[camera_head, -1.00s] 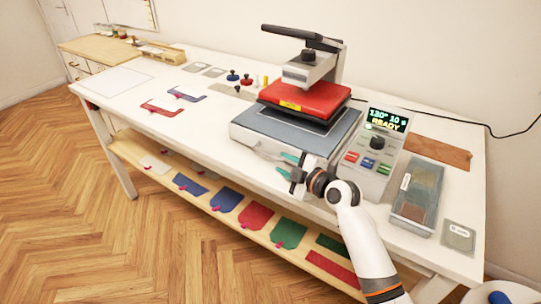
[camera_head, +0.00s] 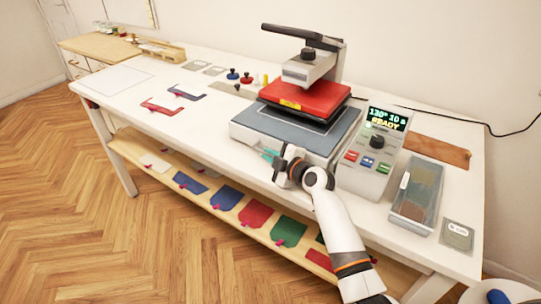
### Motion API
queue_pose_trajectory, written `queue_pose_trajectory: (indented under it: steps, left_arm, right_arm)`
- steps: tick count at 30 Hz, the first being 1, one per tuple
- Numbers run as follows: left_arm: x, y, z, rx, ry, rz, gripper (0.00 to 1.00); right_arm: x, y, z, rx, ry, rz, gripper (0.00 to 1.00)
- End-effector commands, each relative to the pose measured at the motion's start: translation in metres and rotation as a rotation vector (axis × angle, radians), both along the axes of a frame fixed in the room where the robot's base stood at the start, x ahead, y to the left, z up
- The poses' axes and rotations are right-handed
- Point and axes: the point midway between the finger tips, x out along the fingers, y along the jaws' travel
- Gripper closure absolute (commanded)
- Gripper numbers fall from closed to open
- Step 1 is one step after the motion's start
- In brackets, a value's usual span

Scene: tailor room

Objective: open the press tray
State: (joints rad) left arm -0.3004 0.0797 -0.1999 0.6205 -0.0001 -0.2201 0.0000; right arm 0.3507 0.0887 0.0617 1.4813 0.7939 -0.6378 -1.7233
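The heat press (camera_head: 300,95) stands on the white table, with its red upper plate raised above a blue-grey lower tray (camera_head: 340,138). My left gripper is not in view.
A control box (camera_head: 374,150) reading READY stands right of the press, close to my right arm. Beyond it lies a clear-lidded box (camera_head: 416,195). Colored pieces lie on the lower shelf (camera_head: 150,155). The table's front left is mostly clear.

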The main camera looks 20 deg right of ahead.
Motion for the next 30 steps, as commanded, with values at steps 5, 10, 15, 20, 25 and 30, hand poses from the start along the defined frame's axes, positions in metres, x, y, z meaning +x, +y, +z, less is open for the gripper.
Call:
queue_pose_trajectory:
  steps: [5, 10, 15, 20, 25, 30]
  left_arm:
    - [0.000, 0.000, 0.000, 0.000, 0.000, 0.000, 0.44]
    - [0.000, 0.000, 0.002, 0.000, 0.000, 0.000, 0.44]
    - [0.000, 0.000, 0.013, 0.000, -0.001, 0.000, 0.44]
    - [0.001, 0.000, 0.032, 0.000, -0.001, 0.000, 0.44]
    - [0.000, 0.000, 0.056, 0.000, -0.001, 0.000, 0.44]
    - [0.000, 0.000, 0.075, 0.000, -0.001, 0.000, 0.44]
  right_arm:
    - [0.000, 0.000, -0.001, -0.001, 0.001, 0.000, 1.00]
    - [-0.003, 0.004, 0.000, -0.003, 0.002, 0.001, 1.00]
    - [-0.019, 0.023, 0.001, -0.002, 0.005, 0.005, 1.00]
    - [-0.045, 0.056, 0.003, 0.001, 0.006, 0.006, 1.00]
    - [-0.075, 0.095, 0.004, 0.001, 0.008, 0.006, 1.00]
    - [-0.101, 0.128, 0.004, 0.002, 0.007, 0.005, 1.00]
